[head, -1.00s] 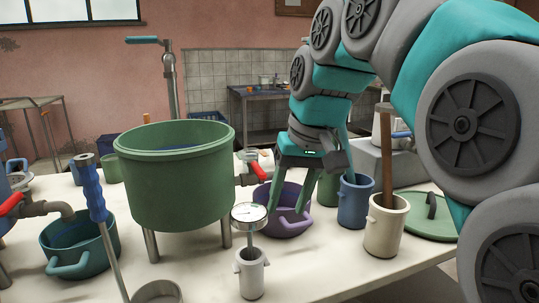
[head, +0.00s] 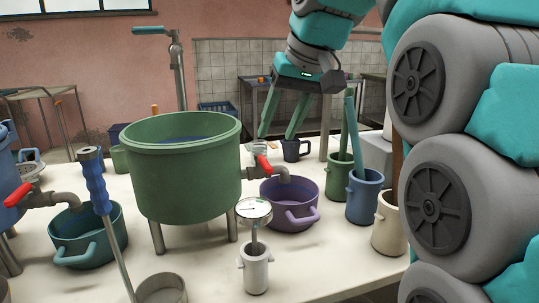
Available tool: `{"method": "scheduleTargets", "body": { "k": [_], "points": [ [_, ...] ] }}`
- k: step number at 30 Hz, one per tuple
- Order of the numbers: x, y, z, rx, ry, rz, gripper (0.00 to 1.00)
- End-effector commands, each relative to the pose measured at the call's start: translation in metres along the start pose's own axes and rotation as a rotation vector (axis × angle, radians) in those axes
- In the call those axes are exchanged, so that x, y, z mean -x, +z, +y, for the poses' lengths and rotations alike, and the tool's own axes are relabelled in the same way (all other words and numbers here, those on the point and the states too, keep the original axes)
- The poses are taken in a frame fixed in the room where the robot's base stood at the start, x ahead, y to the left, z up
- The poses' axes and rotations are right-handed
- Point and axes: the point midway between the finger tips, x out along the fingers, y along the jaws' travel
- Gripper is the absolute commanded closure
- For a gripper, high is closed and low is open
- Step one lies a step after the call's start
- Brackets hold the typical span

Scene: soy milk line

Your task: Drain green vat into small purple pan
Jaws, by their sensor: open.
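The green vat (head: 185,175) stands on legs on the table, left of centre in the head view, with dark blue showing inside its rim. A tap with a red handle (head: 264,166) sticks out from its right side. The small purple pan (head: 287,205) sits on the table beneath the tap's spout; its inside is only partly visible and I cannot tell what it holds. My gripper (head: 276,136) is open and empty, pointing down above and behind the tap and pan, apart from both.
A teal pan (head: 85,238) sits left under another red-handled tap (head: 18,195). A white pot with a dial thermometer (head: 255,270) stands in front of the purple pan. Blue (head: 364,198), green (head: 338,178) and cream (head: 388,228) pots stand at right. A dark mug (head: 292,150) is behind.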

Motion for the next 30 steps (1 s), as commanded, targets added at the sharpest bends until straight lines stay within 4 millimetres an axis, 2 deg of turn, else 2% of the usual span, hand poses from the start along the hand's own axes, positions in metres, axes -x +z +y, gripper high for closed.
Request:
{"method": "scheduleTargets", "body": {
  "k": [21,24,30],
  "points": [
    [-0.023,-0.002,0.005,-0.017,0.0,-0.008,0.49],
    [-0.047,0.001,0.005,-0.014,-0.002,-0.009,0.49],
    [-0.069,0.0,0.004,-0.013,-0.003,-0.011,0.49]
  ]
}}
